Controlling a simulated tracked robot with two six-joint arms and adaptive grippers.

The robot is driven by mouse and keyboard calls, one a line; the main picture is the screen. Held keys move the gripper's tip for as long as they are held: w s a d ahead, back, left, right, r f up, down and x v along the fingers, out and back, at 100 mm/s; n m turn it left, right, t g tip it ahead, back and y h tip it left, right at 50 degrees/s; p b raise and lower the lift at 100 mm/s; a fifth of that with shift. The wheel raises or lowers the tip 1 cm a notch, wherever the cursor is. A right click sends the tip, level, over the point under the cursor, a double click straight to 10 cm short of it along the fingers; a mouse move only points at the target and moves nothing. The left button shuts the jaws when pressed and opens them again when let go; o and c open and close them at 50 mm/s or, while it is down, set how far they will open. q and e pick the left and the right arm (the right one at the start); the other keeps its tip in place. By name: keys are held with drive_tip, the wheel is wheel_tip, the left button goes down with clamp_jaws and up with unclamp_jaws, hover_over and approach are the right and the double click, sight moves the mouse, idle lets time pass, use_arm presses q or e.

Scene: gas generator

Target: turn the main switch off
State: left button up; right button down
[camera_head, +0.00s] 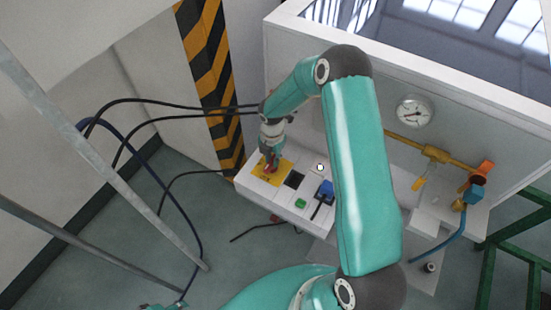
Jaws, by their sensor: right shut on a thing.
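The main switch (267,169) is a small red part on a yellow plate (271,176) at the left end of the white control panel. My right gripper (269,162) reaches down from above and is shut on the red switch, hiding most of it. The exact angle of the switch cannot be told. My left gripper is not clearly in view; only a small teal part of mine shows at the bottom edge.
Beside the plate are a black square (294,179), a green button (300,203) and a blue part (326,188). A pressure gauge (414,112) and yellow pipe (408,143) are on the right. Dark cables hang at left, near a striped post (206,70).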

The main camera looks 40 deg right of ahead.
drive_tip(key=shift+s+a+f, duration=0.15)
drive_tip(key=shift+s+a, duration=0.05)
drive_tip(key=shift+a, duration=0.1)
drive_tip(key=c, duration=1.2)
unclamp_jaws()
drive_tip(key=shift+o, duration=0.6)
drive_tip(key=shift+d, duration=0.1)
drive_tip(key=shift+d+r, duration=0.1)
drive_tip(key=shift+r, duration=0.1)
drive_tip(key=shift+r, duration=3.6)
drive_tip(key=shift+w, duration=0.1)
